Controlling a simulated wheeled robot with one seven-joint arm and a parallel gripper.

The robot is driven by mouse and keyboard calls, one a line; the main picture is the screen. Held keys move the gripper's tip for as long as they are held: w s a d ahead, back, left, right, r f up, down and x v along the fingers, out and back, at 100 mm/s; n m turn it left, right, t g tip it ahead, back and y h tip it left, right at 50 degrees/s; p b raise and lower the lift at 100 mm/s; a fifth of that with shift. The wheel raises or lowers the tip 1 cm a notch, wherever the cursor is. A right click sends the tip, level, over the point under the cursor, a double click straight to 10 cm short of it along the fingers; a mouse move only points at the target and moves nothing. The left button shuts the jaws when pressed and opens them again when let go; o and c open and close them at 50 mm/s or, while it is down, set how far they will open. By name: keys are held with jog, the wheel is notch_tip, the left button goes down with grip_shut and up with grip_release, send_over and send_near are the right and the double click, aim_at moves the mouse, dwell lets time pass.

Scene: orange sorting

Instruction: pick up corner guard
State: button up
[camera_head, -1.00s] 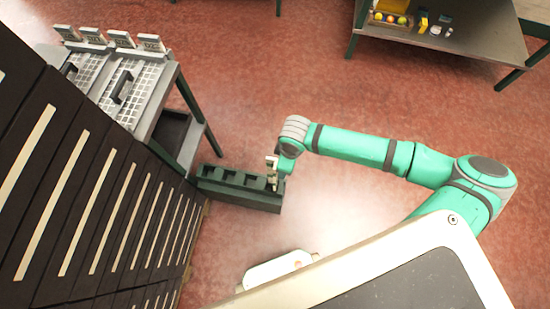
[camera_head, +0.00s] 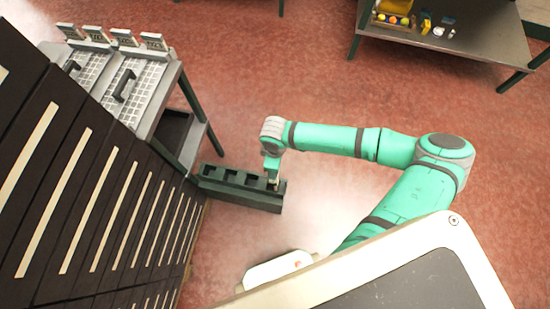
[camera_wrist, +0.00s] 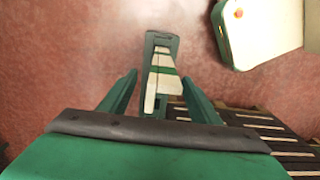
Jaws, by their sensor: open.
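My gripper (camera_head: 271,177) points down at the right end of a dark green rack (camera_head: 232,191) in the head view. In the wrist view my gripper (camera_wrist: 159,78) has its fingers spread wide. Between them, farther down, shows the narrow end of the rack (camera_wrist: 162,37). A pale piece, which looks like the corner guard (camera_wrist: 152,97), lies within the rack's outline, with a green band across it. I cannot tell how deep it sits or whether a finger touches it. In the head view it is mostly hidden by my gripper.
Dark panels with pale strips (camera_head: 100,190) stand close on the left, beside a grey table with white grid trays (camera_head: 148,85). A white rounded object (camera_head: 278,268) lies near the bottom. A far table (camera_head: 470,45) holds small coloured items. The red floor between is clear.

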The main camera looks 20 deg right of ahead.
jog(key=f, duration=0.4)
jog(key=shift+s+a, duration=0.15)
jog(key=shift+a, duration=0.1)
grip_shut()
jog(key=shift+r, duration=0.1)
